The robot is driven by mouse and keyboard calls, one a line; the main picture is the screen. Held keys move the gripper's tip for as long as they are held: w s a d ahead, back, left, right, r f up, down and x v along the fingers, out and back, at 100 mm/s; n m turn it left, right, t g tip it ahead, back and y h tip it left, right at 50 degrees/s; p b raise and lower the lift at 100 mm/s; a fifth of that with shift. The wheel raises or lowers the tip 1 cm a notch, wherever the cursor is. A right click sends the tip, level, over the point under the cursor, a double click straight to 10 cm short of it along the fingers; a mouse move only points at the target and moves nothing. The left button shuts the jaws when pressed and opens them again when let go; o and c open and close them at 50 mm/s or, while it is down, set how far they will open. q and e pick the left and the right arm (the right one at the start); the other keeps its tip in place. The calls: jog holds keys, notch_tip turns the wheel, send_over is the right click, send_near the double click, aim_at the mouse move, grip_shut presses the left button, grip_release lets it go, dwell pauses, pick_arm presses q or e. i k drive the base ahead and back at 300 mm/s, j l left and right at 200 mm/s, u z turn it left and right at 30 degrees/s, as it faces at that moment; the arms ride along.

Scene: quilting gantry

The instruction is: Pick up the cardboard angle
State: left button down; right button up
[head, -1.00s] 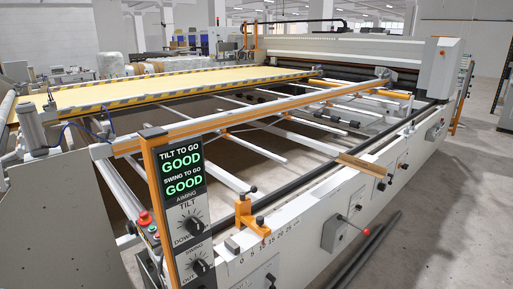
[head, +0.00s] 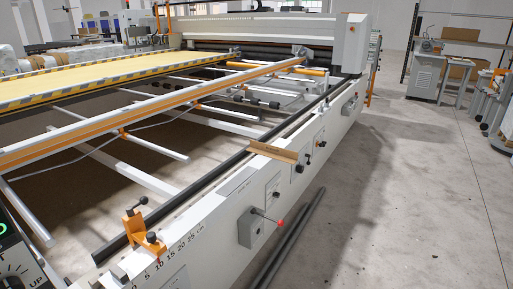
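The cardboard angle (head: 273,152) is a short brown L-shaped strip. In the head view it lies on the top of the machine's white front rail, near the middle of the picture, beside the long black bar. Its right end reaches to the rail's outer edge, close to a black knob. Neither of my grippers shows in the head view.
The white front rail (head: 215,203) carries an orange clamp (head: 143,237) and a grey box with a red-tipped lever (head: 262,226). Dark tubes (head: 290,240) lie on the floor along the machine. The concrete floor (head: 420,190) to the right is open.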

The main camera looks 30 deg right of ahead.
aim_at(283, 155)
jog(key=i+l+u, duration=0.1)
jog(key=l, duration=0.45)
jog(key=i+l+u, duration=0.1)
jog(key=i+l, duration=0.15)
jog(key=l, duration=0.3)
jog(key=i+l+u, duration=0.15)
jog(key=l, duration=0.4)
jog(key=i+l+u, duration=0.1)
jog(key=l, duration=0.45)
jog(key=l+u, duration=0.1)
jog(key=l, duration=0.5)
jog(key=i, duration=0.05)
